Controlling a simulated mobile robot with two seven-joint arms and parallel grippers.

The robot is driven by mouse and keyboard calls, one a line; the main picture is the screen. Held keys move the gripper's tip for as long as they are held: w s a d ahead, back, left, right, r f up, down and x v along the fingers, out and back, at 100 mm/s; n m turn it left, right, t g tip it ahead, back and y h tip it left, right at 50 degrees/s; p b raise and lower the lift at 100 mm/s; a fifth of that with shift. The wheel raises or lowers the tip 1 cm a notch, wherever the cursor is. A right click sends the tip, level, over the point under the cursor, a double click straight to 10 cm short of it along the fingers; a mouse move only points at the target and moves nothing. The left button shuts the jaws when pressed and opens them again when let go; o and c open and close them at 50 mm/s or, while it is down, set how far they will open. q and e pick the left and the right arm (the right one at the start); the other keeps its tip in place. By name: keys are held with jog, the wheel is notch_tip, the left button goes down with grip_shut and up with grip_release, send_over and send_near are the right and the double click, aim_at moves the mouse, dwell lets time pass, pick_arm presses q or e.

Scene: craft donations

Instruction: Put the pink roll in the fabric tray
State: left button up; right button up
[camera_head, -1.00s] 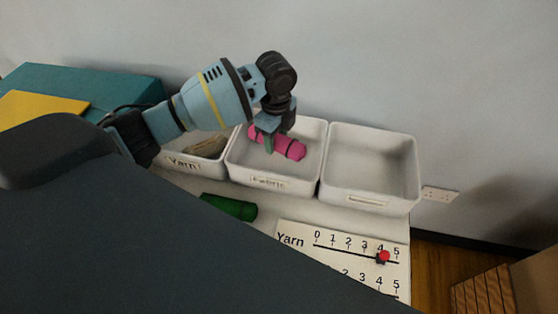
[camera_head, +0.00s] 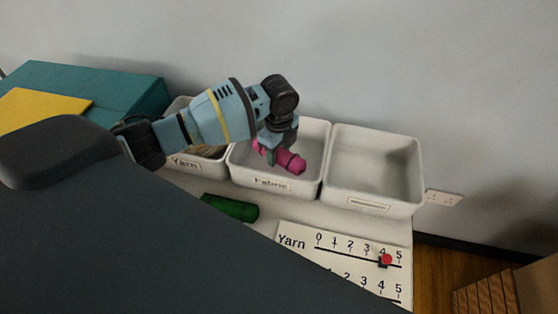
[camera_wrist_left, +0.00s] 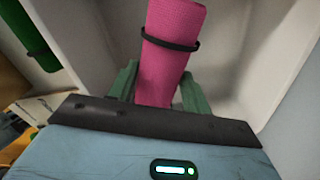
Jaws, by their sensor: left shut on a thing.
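The pink roll (camera_head: 290,162) has a dark band around it and is in my left gripper (camera_head: 270,153), over the middle tray. In the left wrist view the pink roll (camera_wrist_left: 170,45) stands between the two green fingers (camera_wrist_left: 158,90), which are shut on it. The fabric tray (camera_head: 265,183) is the white middle one with the label "Fabric". The roll appears within the tray's outline; I cannot tell whether it touches the tray's floor. My right gripper is not in view.
The Yarn tray (camera_head: 190,163) with tan contents is at left, and an empty white tray (camera_head: 372,200) is at right. A green roll (camera_head: 230,207) lies in front. A board with number scales (camera_head: 340,255) and a red-knobbed slider (camera_head: 386,260) is at front right.

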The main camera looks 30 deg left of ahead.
aim_at(279, 170)
pick_arm(q)
jog(key=shift+f, duration=2.3)
jog(key=shift+f, duration=0.15)
jog(key=o, duration=1)
notch_tip(279, 170, up, 12)
jog(key=shift+s+r+p, duration=0.1)
jog(key=shift+r+p, duration=0.1)
jog(key=shift+p, duration=0.25)
